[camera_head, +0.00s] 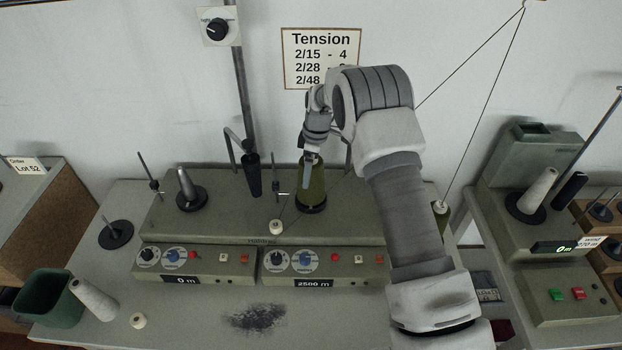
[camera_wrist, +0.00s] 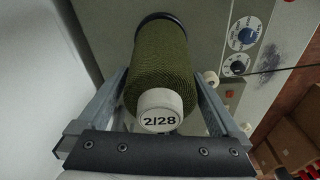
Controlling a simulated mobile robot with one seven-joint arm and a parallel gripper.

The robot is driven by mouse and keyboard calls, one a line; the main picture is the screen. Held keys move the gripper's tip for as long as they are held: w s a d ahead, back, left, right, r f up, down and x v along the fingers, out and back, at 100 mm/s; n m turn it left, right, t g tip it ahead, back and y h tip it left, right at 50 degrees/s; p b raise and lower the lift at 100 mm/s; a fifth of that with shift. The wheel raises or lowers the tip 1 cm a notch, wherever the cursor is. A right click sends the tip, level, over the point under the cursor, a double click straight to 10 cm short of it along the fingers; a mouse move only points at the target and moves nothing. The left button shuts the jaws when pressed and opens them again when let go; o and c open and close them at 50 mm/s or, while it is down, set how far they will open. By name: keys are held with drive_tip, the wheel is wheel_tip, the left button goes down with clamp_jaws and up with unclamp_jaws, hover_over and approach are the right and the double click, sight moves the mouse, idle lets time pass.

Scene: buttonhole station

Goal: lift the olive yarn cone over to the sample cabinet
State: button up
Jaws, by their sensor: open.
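The olive yarn cone (camera_head: 314,190) stands upright on a dark holder on the winding machine, below my gripper (camera_head: 312,158). In the wrist view the cone (camera_wrist: 163,65) lies between the two fingers of my gripper (camera_wrist: 160,105), its pale top marked 2/28. The fingers are apart, one on each side of the cone; whether either touches it I cannot tell. I cannot tell for sure which unit is the sample cabinet; a cork-sided cabinet (camera_head: 50,215) with an order card "Lot 52" stands at the far left.
The winding machine (camera_head: 215,225) has upright rods, a bare grey spindle cone (camera_head: 187,190) and a dark post (camera_head: 252,175) near the olive cone. A green bin (camera_head: 47,300) and white cone (camera_head: 93,298) are front left. Another machine (camera_head: 540,240) stands right.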

drive_tip(key=shift+c, duration=0.3)
drive_tip(key=c, duration=1.2)
drive_tip(key=shift+r, duration=0.2)
